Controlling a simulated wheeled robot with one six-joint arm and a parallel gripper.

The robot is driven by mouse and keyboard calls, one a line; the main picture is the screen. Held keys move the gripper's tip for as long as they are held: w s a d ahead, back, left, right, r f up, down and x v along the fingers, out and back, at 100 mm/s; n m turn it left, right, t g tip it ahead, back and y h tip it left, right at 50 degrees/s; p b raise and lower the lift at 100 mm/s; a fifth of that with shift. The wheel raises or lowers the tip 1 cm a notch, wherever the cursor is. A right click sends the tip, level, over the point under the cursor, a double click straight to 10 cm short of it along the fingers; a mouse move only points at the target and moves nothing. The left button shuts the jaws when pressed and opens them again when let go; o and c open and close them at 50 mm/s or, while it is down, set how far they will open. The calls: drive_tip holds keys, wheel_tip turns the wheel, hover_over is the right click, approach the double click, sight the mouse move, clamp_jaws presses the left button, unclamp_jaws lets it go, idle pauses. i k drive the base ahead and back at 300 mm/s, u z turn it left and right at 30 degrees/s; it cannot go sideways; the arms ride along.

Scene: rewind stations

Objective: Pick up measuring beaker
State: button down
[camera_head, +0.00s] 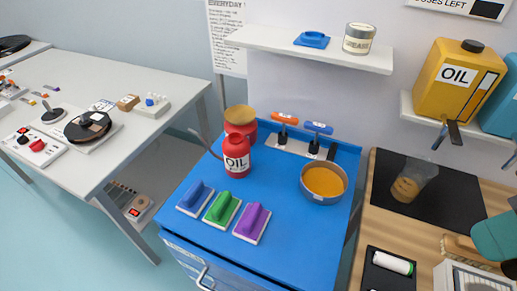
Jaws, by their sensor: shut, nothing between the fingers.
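The measuring beaker (408,186) looks like a clear, see-through vessel with amber liquid in its lower part. It stands on a black mat (388,213) on the wooden bench at the right. Its clear upper walls are hard to make out against the mat. I do not see my gripper in this view, and nothing is touching the beaker.
A yellow oil can (455,85) with a spout sits on a shelf behind the beaker. A teal and dark object (493,238), unclear, is at the right edge.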

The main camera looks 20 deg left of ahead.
sight(418, 170)
drive_tip(key=k, duration=1.25)
drive_tip(key=z, duration=0.85)
drive_tip(key=i, duration=1.25)
drive_tip(key=u, duration=0.35)
